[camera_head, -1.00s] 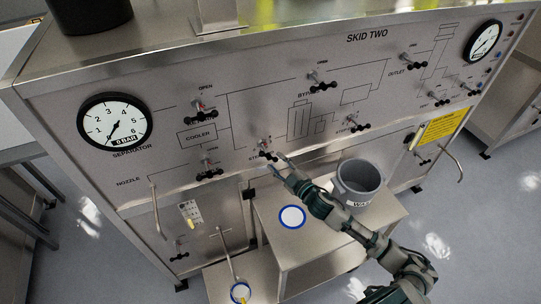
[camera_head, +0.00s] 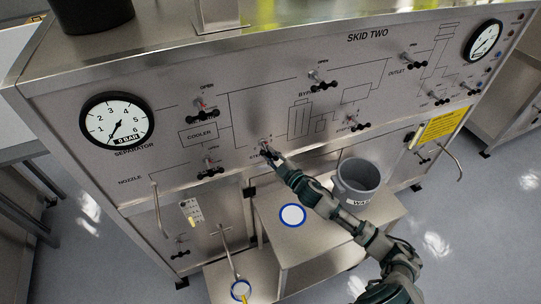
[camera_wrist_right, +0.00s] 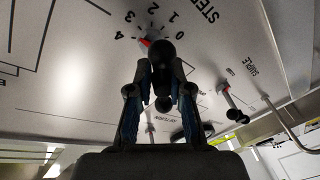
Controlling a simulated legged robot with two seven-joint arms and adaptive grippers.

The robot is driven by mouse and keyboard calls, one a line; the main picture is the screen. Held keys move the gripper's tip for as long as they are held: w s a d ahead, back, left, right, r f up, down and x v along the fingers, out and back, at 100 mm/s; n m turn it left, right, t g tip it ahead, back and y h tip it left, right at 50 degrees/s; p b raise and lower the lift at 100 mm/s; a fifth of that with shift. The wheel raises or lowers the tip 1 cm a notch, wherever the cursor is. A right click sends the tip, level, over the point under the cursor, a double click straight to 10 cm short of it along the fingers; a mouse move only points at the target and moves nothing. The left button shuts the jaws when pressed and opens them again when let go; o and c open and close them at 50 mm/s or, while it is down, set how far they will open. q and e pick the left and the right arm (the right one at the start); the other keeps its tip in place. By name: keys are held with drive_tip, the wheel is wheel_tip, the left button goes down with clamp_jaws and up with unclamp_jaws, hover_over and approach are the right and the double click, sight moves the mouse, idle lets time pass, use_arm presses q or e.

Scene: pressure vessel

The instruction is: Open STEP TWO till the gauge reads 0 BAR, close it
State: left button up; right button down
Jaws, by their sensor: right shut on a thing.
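The STEP TWO valve (camera_wrist_right: 161,52) shows in the right wrist view as a black handle with a red pointer on a numbered dial. In the head view it is on the lower middle of the panel, mostly hidden by my gripper. My right gripper (camera_head: 272,156) is shut on this handle; its two fingers (camera_wrist_right: 160,85) stand either side of it in the wrist view. The pointer's exact number is unclear. The separator gauge (camera_head: 117,121) is at the left of the panel, its needle toward the lower left near the bottom of the scale. My left gripper is not in view.
Other black-handled valves, such as the cooler one (camera_head: 205,110) and the bypass one (camera_head: 321,82), stick out of the panel. A second gauge (camera_head: 483,40) is at the upper right. A grey bucket (camera_head: 358,182) stands on the steel table (camera_head: 300,245) below, beside my right arm.

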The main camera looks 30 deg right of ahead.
drive_tip(key=n+g+p, duration=0.1)
drive_tip(key=n+p, duration=0.3)
drive_tip(key=p, duration=0.2)
drive_tip(key=shift+r+h, duration=0.15)
drive_tip(key=shift+h, duration=0.15)
drive_tip(key=shift+s+f+n+p, duration=0.1)
drive_tip(key=shift+f+n+p, duration=0.15)
drive_tip(key=shift+n+p, duration=0.2)
drive_tip(key=shift+f, duration=0.15)
drive_tip(key=c, duration=1.1)
unclamp_jaws()
drive_tip(key=shift+s, duration=0.1)
drive_tip(key=v, duration=1.1)
drive_tip(key=shift+s+r, duration=0.25)
